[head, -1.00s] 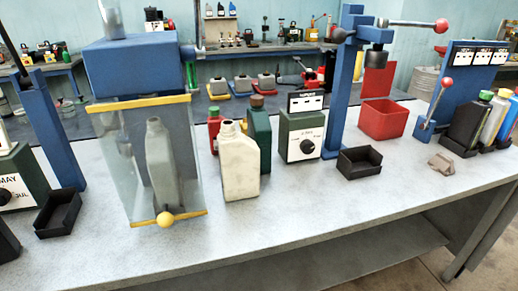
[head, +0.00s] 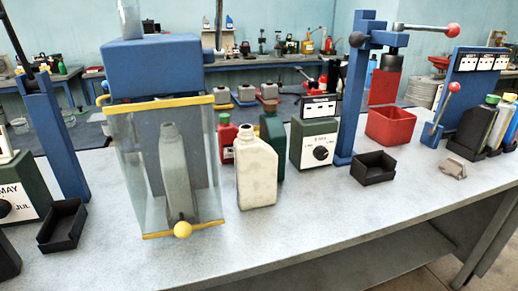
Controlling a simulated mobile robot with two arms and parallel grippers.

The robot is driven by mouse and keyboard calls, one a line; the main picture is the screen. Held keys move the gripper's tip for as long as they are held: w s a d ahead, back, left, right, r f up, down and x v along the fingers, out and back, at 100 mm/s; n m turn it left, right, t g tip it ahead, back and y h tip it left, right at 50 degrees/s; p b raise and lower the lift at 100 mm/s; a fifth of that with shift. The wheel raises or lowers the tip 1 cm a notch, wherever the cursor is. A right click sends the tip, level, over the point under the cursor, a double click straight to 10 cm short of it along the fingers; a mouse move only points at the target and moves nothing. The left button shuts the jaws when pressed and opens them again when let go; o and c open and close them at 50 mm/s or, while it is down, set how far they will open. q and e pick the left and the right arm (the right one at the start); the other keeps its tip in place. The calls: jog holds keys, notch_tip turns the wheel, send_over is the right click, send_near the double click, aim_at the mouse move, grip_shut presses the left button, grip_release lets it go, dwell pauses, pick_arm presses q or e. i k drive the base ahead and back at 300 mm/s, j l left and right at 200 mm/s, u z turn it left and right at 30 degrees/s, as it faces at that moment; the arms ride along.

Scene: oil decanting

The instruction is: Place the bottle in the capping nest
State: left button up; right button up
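A cream-white open-necked bottle (head: 257,178) stands upright on the grey workbench, just right of a clear-walled blue station. A grey bottle (head: 176,175) stands upright inside that station, behind its clear front. A blue press (head: 349,100) with a red-knobbed lever stands right of centre. A small black open tray (head: 374,168) sits in front of the press and looks empty. I cannot tell for sure which part is the capping nest. Neither of my grippers is in view.
A green dial box (head: 315,143), a red bottle (head: 227,138) and a dark green bottle (head: 272,140) stand behind the cream bottle. A red bin (head: 391,127) is at the right. Another black tray (head: 62,226) is at the left. The bench front (head: 300,235) is clear.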

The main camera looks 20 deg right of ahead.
aim_at(371, 174)
jog(key=i+j, duration=0.1)
jog(key=j, duration=0.3)
jog(key=i+j, duration=0.1)
jog(key=j, duration=0.35)
jog(key=i+j+z, duration=0.1)
jog(key=j, duration=0.3)
